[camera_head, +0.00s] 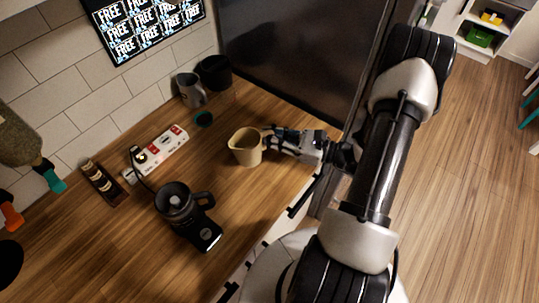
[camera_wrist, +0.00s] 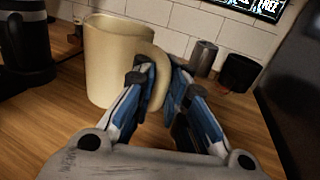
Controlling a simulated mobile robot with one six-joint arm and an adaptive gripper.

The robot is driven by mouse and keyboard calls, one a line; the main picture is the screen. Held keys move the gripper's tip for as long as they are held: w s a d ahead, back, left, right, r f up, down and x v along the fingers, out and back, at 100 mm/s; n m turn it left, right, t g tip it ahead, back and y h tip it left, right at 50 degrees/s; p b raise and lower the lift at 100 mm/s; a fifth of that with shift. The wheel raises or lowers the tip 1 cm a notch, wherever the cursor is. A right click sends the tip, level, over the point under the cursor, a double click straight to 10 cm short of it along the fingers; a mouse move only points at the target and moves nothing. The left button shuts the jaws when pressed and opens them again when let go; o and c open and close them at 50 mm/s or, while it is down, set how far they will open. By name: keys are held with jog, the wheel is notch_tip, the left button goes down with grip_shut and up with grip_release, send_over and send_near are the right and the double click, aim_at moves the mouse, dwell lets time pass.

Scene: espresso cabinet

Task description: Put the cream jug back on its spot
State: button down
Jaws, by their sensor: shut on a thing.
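The cream jug (camera_head: 246,148) is a beige jug with a handle, upright over the wooden counter near its right end. I cannot tell whether its base touches the counter. My gripper (camera_head: 270,140) comes from the right and is shut on the jug's handle. In the wrist view the jug (camera_wrist: 112,60) fills the upper left, and my gripper's fingers (camera_wrist: 158,78) close around its handle.
A grey mug (camera_head: 191,90) and a black pot (camera_head: 216,73) stand by the tiled wall behind the teal spot. A black frother (camera_head: 181,207), a power strip (camera_head: 156,152) and a small wooden rack (camera_head: 103,183) stand to the left. A dark panel (camera_head: 300,60) bounds the counter's back right.

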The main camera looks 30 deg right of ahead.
notch_tip(320, 180, down, 7)
jog(key=shift+f+b, duration=0.2)
jog(key=shift+b, duration=0.65)
jog(key=c, duration=2.2)
grip_release()
jog(key=shift+f, duration=0.2)
jog(key=o, duration=0.6)
jog(key=shift+r, duration=0.1)
